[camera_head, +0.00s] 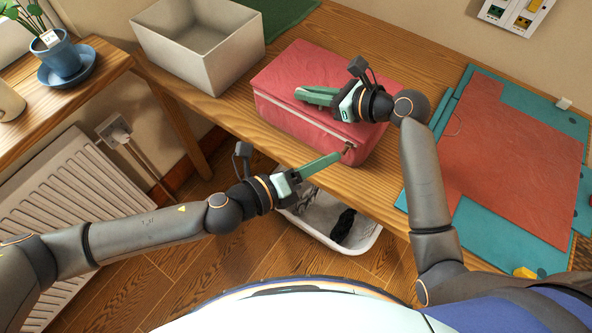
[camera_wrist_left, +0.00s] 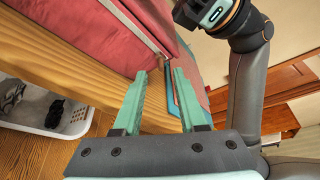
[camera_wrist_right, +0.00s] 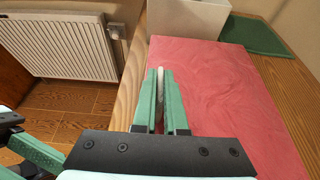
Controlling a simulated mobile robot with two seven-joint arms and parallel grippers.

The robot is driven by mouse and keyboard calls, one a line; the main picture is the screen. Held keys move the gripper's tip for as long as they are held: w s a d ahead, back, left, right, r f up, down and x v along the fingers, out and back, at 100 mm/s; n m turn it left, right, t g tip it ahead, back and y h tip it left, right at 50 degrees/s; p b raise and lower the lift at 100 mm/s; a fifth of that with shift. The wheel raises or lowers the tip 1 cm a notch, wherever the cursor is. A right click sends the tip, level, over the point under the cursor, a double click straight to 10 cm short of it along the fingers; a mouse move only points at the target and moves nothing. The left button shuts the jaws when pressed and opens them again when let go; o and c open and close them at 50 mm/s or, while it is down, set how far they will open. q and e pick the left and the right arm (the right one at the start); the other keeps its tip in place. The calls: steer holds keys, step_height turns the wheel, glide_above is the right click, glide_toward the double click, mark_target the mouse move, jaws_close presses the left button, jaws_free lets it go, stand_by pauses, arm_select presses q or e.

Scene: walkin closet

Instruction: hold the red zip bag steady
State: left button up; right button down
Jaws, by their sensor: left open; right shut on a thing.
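The red zip bag (camera_head: 295,70) lies on the wooden desk, with a pale zip running along its front side. My right gripper (camera_head: 301,96) is over the bag's top, its fingers closed on a thin pale strip at the bag's edge; this grip also shows in the right wrist view (camera_wrist_right: 160,72). My left gripper (camera_head: 338,156) is at the front right corner of the bag, by the zip's end and a small zip pull (camera_head: 348,149). Its fingers are apart and empty in the left wrist view (camera_wrist_left: 160,72), just short of the bag's corner.
A pale open box (camera_head: 165,55) stands left of the bag, with a green cloth (camera_head: 285,12) behind. A teal mat (camera_head: 475,235) with a red sheet (camera_head: 520,150) lies to the right. Below the desk edge is a white basket (camera_head: 315,228) holding dark items. A radiator (camera_head: 70,200) stands left.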

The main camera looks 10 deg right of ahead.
arm_select(q)
steer(key=v, duration=0.7)
steer(key=shift+s+a, duration=0.2)
steer(key=shift+a, duration=0.1)
steer(key=shift+r, duration=0.15)
arm_select(e)
steer(key=c, duration=0.9)
jaws_free()
